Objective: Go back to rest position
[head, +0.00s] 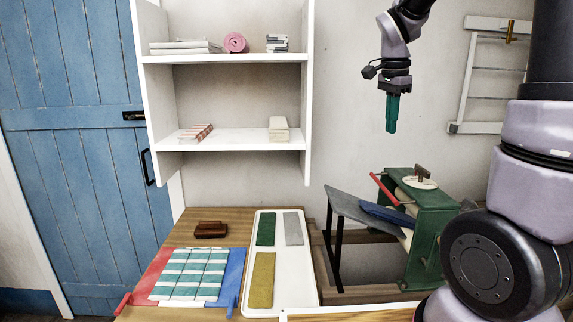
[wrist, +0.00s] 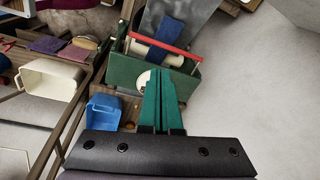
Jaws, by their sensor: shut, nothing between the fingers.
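My gripper (head: 391,115) hangs in the air, pointing down, in the upper right of the head view. Its green fingers are together with nothing between them. In the wrist view the closed fingers (wrist: 163,92) point toward the green wringer (wrist: 190,82), which lies below and apart from them. In the head view the wringer (head: 432,230) stands on the right side of the trough, under my gripper, with a red handle and a dark blue cloth (head: 388,215) at its rollers.
A white tray (head: 279,298) holds green, grey and mustard cloths. A checked cloth (head: 190,273) lies left of it, near a brown brush (head: 211,230). White shelves (head: 235,140) stand behind. A blue bucket (wrist: 103,113) and cream container (wrist: 50,80) show in the wrist view.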

